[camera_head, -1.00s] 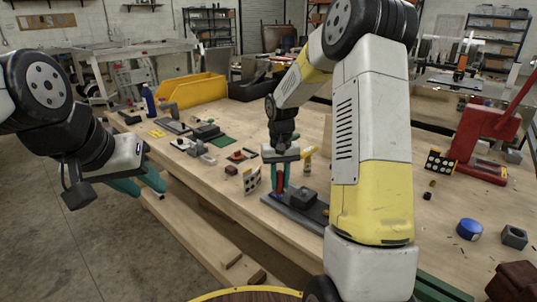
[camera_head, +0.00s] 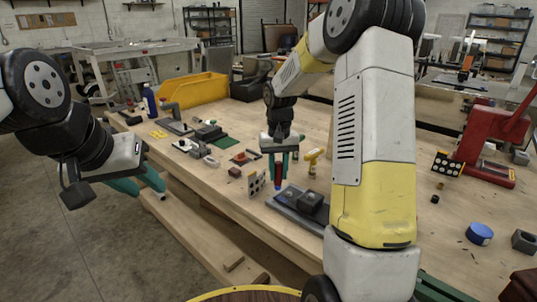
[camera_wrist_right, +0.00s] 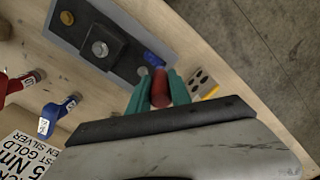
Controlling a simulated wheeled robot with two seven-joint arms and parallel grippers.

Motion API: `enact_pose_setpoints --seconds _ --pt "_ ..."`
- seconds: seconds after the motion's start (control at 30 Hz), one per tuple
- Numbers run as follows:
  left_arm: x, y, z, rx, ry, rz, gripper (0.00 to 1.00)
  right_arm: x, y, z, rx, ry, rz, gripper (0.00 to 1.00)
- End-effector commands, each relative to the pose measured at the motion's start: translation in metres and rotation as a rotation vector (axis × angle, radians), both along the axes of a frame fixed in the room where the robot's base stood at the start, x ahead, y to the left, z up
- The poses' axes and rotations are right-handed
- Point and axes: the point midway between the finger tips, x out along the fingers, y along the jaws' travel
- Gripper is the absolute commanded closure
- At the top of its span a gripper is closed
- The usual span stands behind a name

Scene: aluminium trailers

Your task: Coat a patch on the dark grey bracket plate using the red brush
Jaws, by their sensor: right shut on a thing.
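The dark grey bracket plate (camera_head: 300,207) lies on the wooden bench and bears a black block. In the right wrist view the plate (camera_wrist_right: 75,35) lies beyond the fingers, with a bolt head on its block. My right gripper (camera_head: 279,177) is shut on the red brush (camera_head: 278,170), which hangs upright by the plate's far left end. The red handle also shows between the teal fingers in the right wrist view (camera_wrist_right: 160,88). A blue area (camera_wrist_right: 153,58) shows at its tip; I cannot tell bristles from coating. My left gripper (camera_head: 147,188) is open and empty beside the bench.
A dotted board (camera_head: 256,184) stands just left of the brush. A yellow-handled tool (camera_head: 312,161) stands behind right. A red press (camera_head: 485,145) and blue tin (camera_head: 479,234) are to the right. Small parts and a yellow bin (camera_head: 192,91) are on the far bench.

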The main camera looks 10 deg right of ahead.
Motion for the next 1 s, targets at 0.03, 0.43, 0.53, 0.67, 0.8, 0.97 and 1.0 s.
enact_pose_setpoints --seconds 0.03,0.43,0.53,0.67,0.8,0.97,1.0 --pt "0.0 0.0 0.0 0.0 0.0 0.0 0.64 0.0 0.0 0.006 0.0 -0.004 0.0 1.0" --pt "0.0 0.0 0.0 0.0 0.0 0.0 0.64 -0.007 0.001 0.041 0.0 -0.003 0.0 1.0" --pt "0.0 0.0 0.0 0.0 0.0 0.0 0.64 -0.009 0.001 0.046 0.0 -0.002 0.0 1.0" --pt "0.0 0.0 0.0 0.0 0.0 0.0 0.64 -0.009 0.001 0.048 0.0 -0.001 0.0 1.0" --pt "0.0 0.0 0.0 0.0 0.0 0.0 0.64 -0.009 0.001 0.048 0.0 -0.001 0.0 1.0" --pt "0.0 0.0 0.0 0.0 0.0 0.0 0.64 -0.009 0.001 0.048 0.0 -0.001 0.0 1.0" --pt "0.0 0.0 0.0 0.0 0.0 0.0 0.64 -0.009 0.001 0.048 0.0 -0.001 0.0 1.0"
